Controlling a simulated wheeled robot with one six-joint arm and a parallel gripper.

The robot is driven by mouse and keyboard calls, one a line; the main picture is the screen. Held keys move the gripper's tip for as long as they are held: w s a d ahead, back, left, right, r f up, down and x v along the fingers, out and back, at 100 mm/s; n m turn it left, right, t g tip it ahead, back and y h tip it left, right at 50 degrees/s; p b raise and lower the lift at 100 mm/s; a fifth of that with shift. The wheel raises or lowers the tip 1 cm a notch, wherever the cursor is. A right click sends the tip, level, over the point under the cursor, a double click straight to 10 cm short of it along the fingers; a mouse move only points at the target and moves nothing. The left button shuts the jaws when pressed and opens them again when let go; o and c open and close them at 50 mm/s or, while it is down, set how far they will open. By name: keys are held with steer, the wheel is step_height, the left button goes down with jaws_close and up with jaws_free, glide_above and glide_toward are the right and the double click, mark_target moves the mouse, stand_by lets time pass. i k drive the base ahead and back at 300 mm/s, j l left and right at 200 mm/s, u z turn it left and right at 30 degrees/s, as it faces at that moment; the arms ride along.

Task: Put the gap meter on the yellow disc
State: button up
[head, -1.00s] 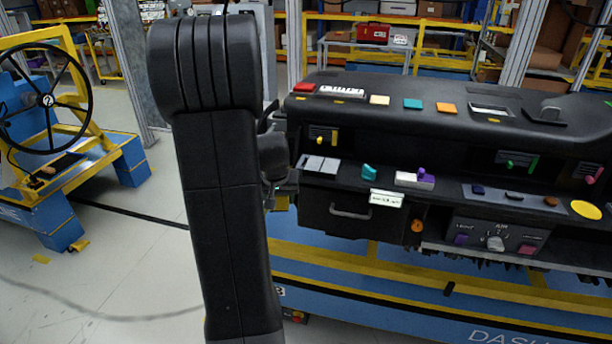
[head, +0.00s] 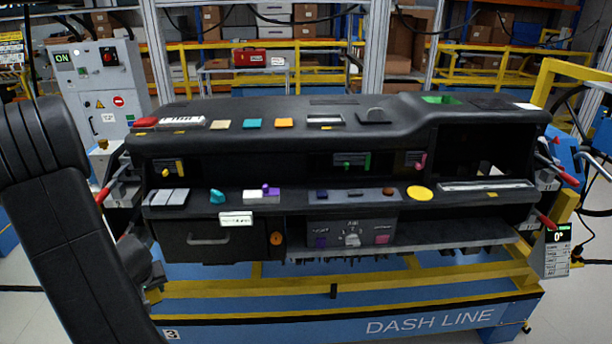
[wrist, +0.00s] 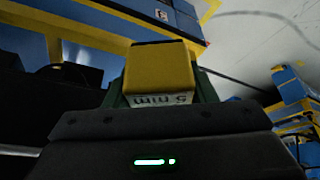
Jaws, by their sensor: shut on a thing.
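The gap meter (wrist: 158,70) is a yellow block with a dark top edge and a pale strip with upside-down lettering, seen in the wrist view. My gripper (wrist: 160,88) is shut on it, with a dark green finger on each side. In the head view my arm covers most of the gripper, low at the left beside the dashboard. The yellow disc (head: 420,193) lies flat and bare on the dashboard's lower ledge, right of centre. The gripper and the gap meter are far to the left of it and apart from it.
The black dashboard (head: 300,143) spans the middle on a blue and yellow stand (head: 400,318). A brown knob (head: 389,191) sits left of the disc and a long silver strip (head: 486,186) right of it.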

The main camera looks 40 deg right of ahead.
mark_target(419, 193)
steer(key=k+l, duration=0.15)
steer(key=l, duration=0.2)
steer(key=k+l, duration=0.15)
steer(key=l, duration=0.25)
steer(key=k+l, duration=0.15)
steer(key=l, duration=0.2)
steer(key=k+l, duration=0.15)
steer(key=l, duration=0.25)
steer(key=k+l, duration=0.15)
steer(key=l, duration=0.2)
